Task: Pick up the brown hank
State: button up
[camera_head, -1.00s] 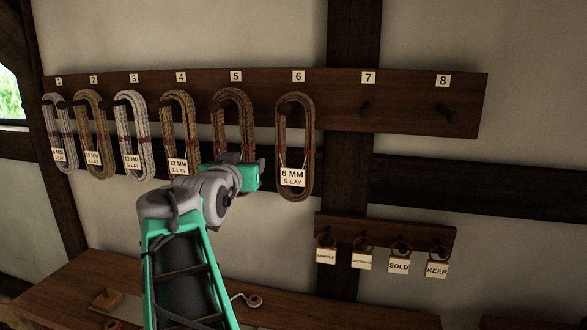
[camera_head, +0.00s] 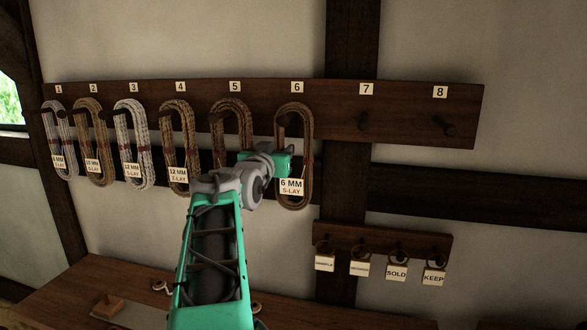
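Several looped hanks hang on a dark pegboard. The hank at number 6 (camera_head: 308,130) is brown with a tag (camera_head: 291,187) reading "6 MM S-LAY". The hank at number 5 (camera_head: 232,108) is also brown; its lower part is hidden behind my arm. The hanks at number 4 (camera_head: 188,125) and number 2 (camera_head: 79,115) are a lighter tan-brown. My gripper (camera_head: 282,164), seen from behind, overlaps the left side of the number 6 hank in the picture. Its fingers are hidden, so I cannot tell whether it touches that hank or is open.
Pale hanks hang at number 1 (camera_head: 50,130) and number 3 (camera_head: 122,130). The pegs at number 7 (camera_head: 362,121) and number 8 (camera_head: 445,125) are bare. A small rack (camera_head: 420,243) with tags hangs lower right. A wooden bench (camera_head: 350,312) runs below.

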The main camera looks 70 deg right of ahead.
aim_at(276, 138)
grip_shut()
jog(key=shift+r, duration=0.1)
dwell(0.5)
jog(key=shift+r, duration=0.55)
notch_tip(276, 138, up, 2)
jog(key=shift+r+b, duration=0.15)
jog(key=shift+b, duration=0.2)
jog(key=s+a+b, duration=0.1)
jog(key=a+b, duration=0.2)
jog(key=a, duration=0.6)
jog(key=s+a+f+b, duration=0.1)
jog(key=s+a+b, duration=0.1)
jog(key=a, duration=0.7)
jog(key=shift+f+b, duration=0.3)
jog(key=shift+b, duration=0.3)
jog(key=shift+d, duration=0.1)
